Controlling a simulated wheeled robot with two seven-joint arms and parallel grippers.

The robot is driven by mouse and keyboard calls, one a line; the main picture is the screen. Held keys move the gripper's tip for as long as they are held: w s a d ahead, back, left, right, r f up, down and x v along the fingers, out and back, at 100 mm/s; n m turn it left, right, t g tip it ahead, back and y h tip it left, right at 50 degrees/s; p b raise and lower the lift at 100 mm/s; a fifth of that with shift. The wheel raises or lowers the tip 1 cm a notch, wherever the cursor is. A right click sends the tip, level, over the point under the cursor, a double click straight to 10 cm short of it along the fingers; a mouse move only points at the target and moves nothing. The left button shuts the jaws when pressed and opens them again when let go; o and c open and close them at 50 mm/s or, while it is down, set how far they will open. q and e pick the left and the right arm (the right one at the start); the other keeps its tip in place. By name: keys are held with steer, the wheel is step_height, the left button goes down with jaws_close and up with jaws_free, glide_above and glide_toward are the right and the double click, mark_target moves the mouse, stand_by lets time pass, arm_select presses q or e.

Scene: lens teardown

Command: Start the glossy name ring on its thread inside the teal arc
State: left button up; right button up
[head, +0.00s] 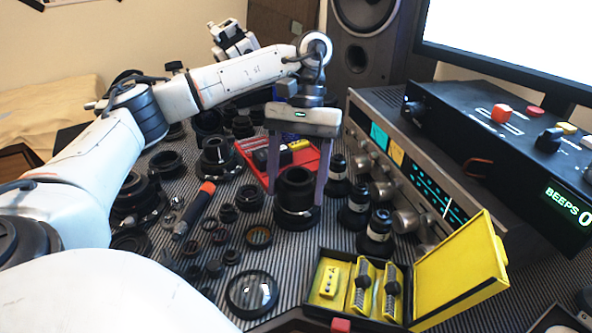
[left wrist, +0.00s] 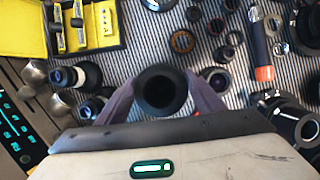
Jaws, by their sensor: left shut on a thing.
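My left gripper (head: 296,196) reaches down from above, its two grey fingers on either side of a black hollow cylinder (head: 295,177). It is shut on this cylinder, which stands upright over a wider black lens body (head: 297,217) on the striped mat. In the left wrist view, the left gripper (left wrist: 160,100) has the cylinder's round dark mouth (left wrist: 160,88) between its fingers. I cannot make out the glossy name ring or the teal arc; the cylinder and fingers cover the lens front. Whether the cylinder touches the lens is unclear. My right gripper is not in view.
An open yellow case (head: 330,287) lies in front, its lid (head: 462,268) raised. Several dark lens parts stand close on the right, beside a silver-fronted instrument (head: 430,185). A red tray (head: 318,166) lies behind. An orange-tipped tool (head: 195,210) and loose rings lie left.

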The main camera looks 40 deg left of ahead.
arm_select(q)
steer(key=shift+f, duration=0.4)
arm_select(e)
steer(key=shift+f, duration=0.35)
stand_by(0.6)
arm_select(q)
steer(key=o, duration=1.1)
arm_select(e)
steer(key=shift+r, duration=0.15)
arm_select(q)
steer(key=p+v, duration=0.5)
steer(key=v, duration=0.4)
steer(key=shift+r, duration=0.4)
steer(key=shift+w+a+r, duration=0.15)
steer(key=shift+r, duration=0.1)
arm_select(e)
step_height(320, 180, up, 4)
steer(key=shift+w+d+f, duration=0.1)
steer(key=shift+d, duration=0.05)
